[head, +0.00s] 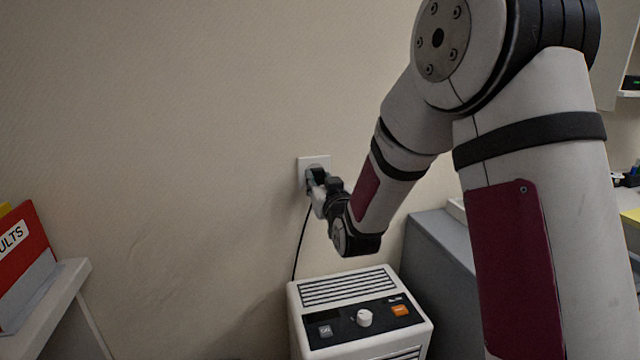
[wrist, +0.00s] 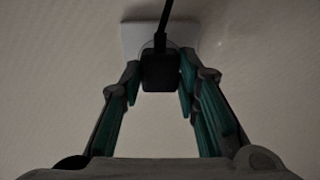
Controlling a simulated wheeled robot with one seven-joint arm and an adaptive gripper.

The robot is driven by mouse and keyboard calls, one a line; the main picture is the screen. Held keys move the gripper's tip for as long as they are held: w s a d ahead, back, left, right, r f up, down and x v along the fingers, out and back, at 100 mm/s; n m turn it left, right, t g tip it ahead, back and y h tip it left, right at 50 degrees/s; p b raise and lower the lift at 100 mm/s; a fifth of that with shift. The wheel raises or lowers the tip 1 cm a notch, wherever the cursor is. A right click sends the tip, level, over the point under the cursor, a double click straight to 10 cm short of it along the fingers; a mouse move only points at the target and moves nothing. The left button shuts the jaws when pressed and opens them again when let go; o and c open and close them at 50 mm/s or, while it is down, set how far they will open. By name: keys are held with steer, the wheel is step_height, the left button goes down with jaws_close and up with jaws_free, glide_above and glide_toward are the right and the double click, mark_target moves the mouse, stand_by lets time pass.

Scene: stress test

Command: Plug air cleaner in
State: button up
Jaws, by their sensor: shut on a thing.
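The air cleaner (head: 345,290), a white box with a black control panel, stands against the wall in the head view. A white wall outlet (head: 305,163) is above it; its plate also shows in the wrist view (wrist: 133,40). My gripper (head: 316,180) is at the outlet, and its fingers are shut on the black plug (wrist: 160,72). The plug lies against the outlet's face; I cannot tell how deep its prongs sit. The black cord (head: 301,240) hangs from the plug down behind the air cleaner. My fingers partly hide the outlet in the head view.
A grey cabinet (head: 440,235) stands right of the air cleaner. At the left, a white shelf (head: 62,295) holds a red binder (head: 28,255). A desk with small items is at the far right, partly hidden by my arm. The wall around the outlet is bare.

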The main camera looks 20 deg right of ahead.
steer(key=shift+w, duration=0.6)
stand_by(0.4)
steer(key=o, duration=1.2)
steer(key=shift+c, duration=0.2)
steer(key=s, duration=1.2)
steer(key=shift+s, duration=0.1)
